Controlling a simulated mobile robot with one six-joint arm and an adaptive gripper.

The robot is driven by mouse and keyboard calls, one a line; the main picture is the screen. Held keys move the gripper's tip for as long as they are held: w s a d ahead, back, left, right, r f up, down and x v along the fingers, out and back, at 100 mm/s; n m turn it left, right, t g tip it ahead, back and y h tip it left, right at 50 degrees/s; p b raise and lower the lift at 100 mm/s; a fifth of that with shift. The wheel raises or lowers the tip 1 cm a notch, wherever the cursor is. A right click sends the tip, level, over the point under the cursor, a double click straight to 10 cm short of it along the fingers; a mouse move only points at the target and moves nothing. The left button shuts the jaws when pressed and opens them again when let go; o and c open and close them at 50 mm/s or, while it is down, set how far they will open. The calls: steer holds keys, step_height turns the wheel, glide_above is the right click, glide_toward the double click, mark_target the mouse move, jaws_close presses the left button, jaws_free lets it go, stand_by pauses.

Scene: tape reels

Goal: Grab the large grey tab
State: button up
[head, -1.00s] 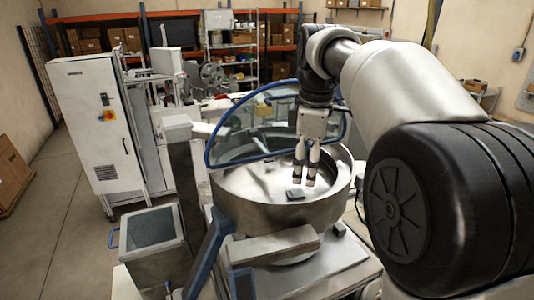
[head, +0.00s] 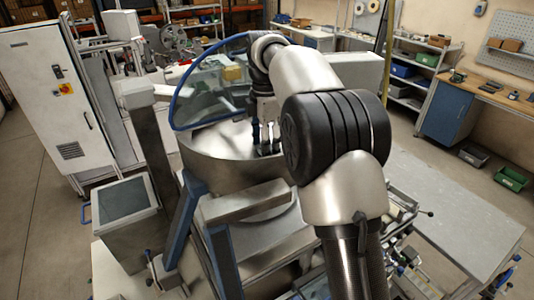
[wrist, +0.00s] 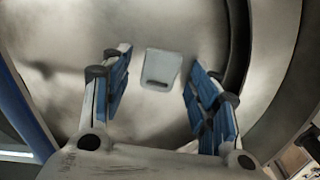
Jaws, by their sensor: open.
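The large grey tab (wrist: 161,69) lies flat on the metal floor of the round bowl (head: 200,158). In the wrist view it shows between and just beyond my fingertips, as a light grey rounded piece with a small dark slot near one edge. My gripper (wrist: 157,85) is open, with a blue-padded finger on either side of the tab, and nothing is between the pads. In the head view my gripper (head: 263,152) reaches down inside the bowl, and the tab cannot be made out there.
The bowl's raised steel wall and inner ledge (wrist: 237,60) curve close on the right in the wrist view. A clear guard with a blue rim (head: 205,85) stands behind the bowl. A grey post (head: 150,150) and a boxy panel (head: 124,205) stand to its left.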

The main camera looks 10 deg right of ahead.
steer(key=shift+f, duration=0.4)
steer(key=shift+c, duration=0.2)
steer(key=c, duration=0.8)
steer(key=shift+r, duration=0.15)
